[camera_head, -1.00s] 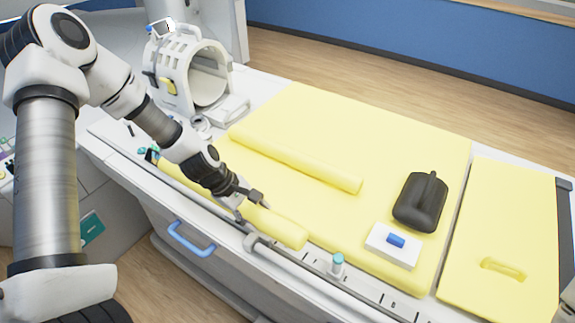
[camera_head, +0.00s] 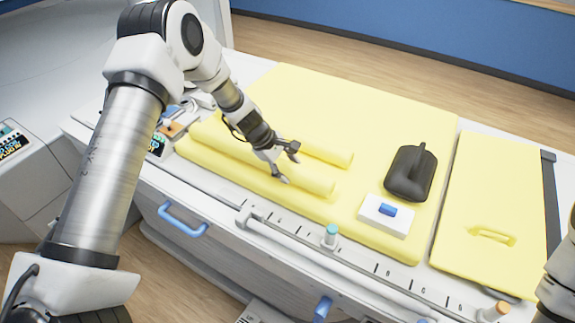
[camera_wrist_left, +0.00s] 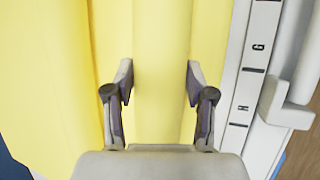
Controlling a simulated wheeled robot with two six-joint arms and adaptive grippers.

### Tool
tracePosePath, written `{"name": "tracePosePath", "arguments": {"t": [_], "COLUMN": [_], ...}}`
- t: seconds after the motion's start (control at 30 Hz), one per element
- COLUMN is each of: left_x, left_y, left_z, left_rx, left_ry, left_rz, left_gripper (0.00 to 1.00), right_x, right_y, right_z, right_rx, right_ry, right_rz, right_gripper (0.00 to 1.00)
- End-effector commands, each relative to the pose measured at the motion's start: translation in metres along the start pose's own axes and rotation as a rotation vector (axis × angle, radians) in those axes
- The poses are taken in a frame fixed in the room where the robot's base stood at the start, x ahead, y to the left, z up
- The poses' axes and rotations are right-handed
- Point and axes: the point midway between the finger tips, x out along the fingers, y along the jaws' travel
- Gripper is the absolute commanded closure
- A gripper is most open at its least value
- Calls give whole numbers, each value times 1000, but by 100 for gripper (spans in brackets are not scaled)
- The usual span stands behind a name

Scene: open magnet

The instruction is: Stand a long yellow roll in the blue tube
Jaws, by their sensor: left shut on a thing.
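Two long yellow rolls lie side by side in the head view. The far roll (camera_head: 336,155) rests on the yellow mattress (camera_head: 330,95), partly hidden by my left arm. My left gripper (camera_head: 287,167) is shut on the near roll (camera_head: 315,183), close to its right end. In the left wrist view the near roll (camera_wrist_left: 162,60) runs between the two fingers (camera_wrist_left: 158,85). I cannot tell whether it touches the mattress. I cannot make out the blue tube in either view. My right gripper is out of view.
A black bottle-like object (camera_head: 409,172) and a white block with a blue top (camera_head: 386,213) stand right of the rolls. A white rail (camera_head: 300,250) and a teal-capped jar (camera_head: 330,236) line the front edge. A separate yellow pad (camera_head: 485,220) lies right. The mattress behind is clear.

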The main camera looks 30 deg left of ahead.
Motion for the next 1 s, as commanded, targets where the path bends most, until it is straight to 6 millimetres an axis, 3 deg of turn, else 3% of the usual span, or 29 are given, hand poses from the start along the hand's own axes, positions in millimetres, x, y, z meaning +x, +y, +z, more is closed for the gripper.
{"name": "tracePosePath", "arguments": {"t": [0.13, 0.17, 0.2, 0.23, 0.63, 0.77, 1.0], "left_x": [0, 0, 0, 0, -8, -33, -95], "left_y": [0, 0, 0, 0, 0, 1, 1], "left_z": [0, 0, 0, 0, 0, 0, 0], "left_rx": [1, 1, 0, 0, 1, 0, 1], "left_ry": [1, 1, 1, 1, 1, 0, 0], "left_rz": [1, 1, 1, 1, 2, 6, 6], "left_gripper": [88, 38, 24, 20, 20, 20, 20], "right_x": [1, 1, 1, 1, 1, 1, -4], "right_y": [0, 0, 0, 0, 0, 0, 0], "right_z": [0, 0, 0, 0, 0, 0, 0], "right_rx": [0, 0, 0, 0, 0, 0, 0], "right_ry": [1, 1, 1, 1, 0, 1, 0], "right_rz": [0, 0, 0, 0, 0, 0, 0], "right_gripper": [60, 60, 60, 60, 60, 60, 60]}}
